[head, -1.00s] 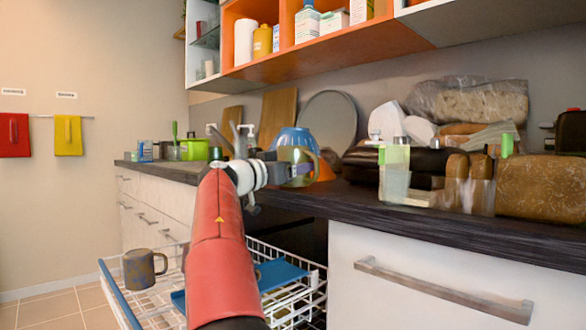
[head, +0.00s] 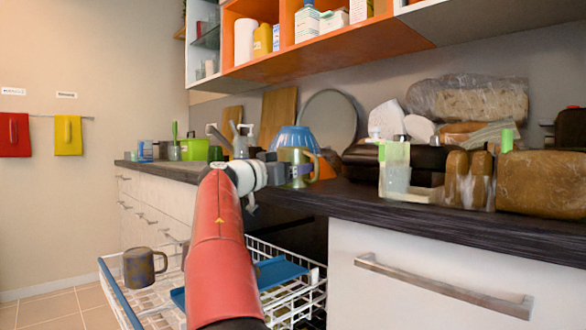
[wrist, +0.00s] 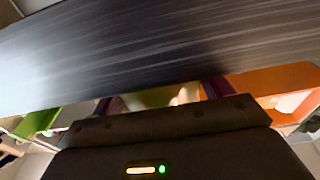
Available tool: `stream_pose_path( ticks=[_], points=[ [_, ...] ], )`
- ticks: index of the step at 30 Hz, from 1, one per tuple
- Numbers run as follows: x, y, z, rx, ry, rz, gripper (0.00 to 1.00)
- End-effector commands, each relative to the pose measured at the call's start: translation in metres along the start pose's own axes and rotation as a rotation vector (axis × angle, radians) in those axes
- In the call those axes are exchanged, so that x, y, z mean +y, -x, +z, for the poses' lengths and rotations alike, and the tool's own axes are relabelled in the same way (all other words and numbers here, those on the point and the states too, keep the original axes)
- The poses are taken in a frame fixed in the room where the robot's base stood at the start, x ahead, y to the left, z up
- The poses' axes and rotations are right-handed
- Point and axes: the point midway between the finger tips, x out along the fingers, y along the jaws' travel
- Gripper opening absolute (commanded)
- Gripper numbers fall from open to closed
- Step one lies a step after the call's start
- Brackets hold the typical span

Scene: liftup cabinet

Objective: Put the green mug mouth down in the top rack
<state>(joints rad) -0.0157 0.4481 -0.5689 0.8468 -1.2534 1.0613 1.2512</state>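The green mug (head: 288,157) is an olive-green mug in front of a blue bowl, near the front edge of the dark counter, and appears upright with its handle to the right. My gripper (head: 301,170) is at the mug, its end overlapping the mug in the head view. The wrist view shows a green patch (wrist: 155,98) just past the dark gripper body; the fingers are mostly hidden, so I cannot tell whether they are closed on it. The white wire top rack (head: 262,250) is pulled out below the counter, partly hidden by my red arm.
A brown-grey mug (head: 140,268) stands at the rack's left side, and a blue item (head: 281,272) lies in the rack. The blue bowl (head: 296,139) is behind the green mug. Bottles, jars and bread crowd the counter to the right. Orange shelves (head: 270,68) hang above.

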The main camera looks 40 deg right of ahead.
Motion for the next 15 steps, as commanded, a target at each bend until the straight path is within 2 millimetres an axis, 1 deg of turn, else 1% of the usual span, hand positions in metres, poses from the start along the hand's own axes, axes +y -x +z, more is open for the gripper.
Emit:
stream_pose_path(
  ticks=[13, 15],
  points=[
    [-0.0003, 0.0, 0.0006, -0.001, 0.0, 0.0, 0.78],
    [-0.0003, 0.0, 0.0006, -0.001, 0.0, 0.0, 0.87]
  ],
)
